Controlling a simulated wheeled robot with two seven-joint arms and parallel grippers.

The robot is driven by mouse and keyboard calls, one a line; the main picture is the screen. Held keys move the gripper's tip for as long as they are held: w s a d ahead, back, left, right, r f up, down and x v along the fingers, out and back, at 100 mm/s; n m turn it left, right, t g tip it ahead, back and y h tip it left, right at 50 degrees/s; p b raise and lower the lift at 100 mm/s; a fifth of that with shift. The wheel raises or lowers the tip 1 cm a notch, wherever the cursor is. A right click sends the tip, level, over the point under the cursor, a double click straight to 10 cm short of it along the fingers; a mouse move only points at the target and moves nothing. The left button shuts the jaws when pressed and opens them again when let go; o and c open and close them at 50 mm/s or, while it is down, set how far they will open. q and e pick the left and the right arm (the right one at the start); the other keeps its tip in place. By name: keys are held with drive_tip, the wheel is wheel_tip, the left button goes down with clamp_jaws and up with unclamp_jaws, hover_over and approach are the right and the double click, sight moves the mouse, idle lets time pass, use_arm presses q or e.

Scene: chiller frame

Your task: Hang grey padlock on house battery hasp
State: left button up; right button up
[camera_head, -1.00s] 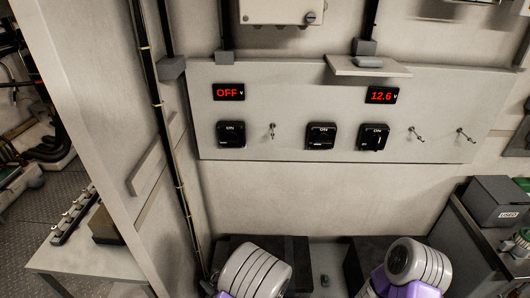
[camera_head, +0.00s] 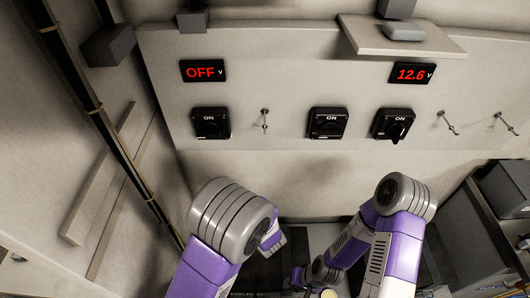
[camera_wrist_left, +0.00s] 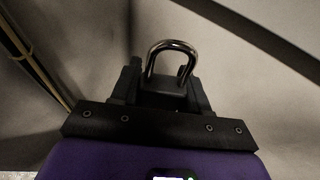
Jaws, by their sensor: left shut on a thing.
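In the left wrist view the padlock (camera_wrist_left: 165,88) has a dark grey body and a shiny shackle standing up. My left gripper (camera_wrist_left: 163,92) is shut on its body, with the shackle clear above the jaws. In the head view this gripper and the padlock are hidden behind my left arm. The wall panel carries black rotary switches (camera_head: 211,123), (camera_head: 328,123) and (camera_head: 393,124), and small metal fittings (camera_head: 265,121), (camera_head: 447,123) and (camera_head: 506,124). No readable label shows which is the house battery hasp. My right gripper (camera_head: 302,280) is low near the bottom edge; its jaws are unclear.
Red displays read OFF (camera_head: 203,71) and 12.6 (camera_head: 411,73). A small shelf (camera_head: 400,38) juts out above the right display. Dark conduit (camera_head: 85,90) runs down the left wall. A grey box (camera_head: 508,188) stands at right. The panel front is clear.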

use_arm(q)
drive_tip(key=d+r+m+t+h, duration=0.1)
drive_tip(key=d+r+m+h, duration=0.3)
drive_tip(key=r, duration=0.5)
drive_tip(key=d+r+m+t+h, duration=0.1)
drive_tip(key=d+r+m+h, duration=0.25)
drive_tip(key=d+r, duration=0.35)
drive_tip(key=w+a, duration=0.1)
drive_tip(key=w, duration=0.8)
drive_tip(key=shift+w+a+f+n+b, duration=0.2)
drive_tip(key=shift+w+f+n+b, duration=0.1)
drive_tip(key=shift+n, duration=0.15)
drive_tip(key=shift+h, duration=0.25)
drive_tip(key=o, duration=1.2)
drive_tip(key=shift+o, duration=0.2)
drive_tip(key=shift+s, duration=0.1)
drive_tip(key=v, duration=0.7)
drive_tip(key=shift+s, duration=0.3)
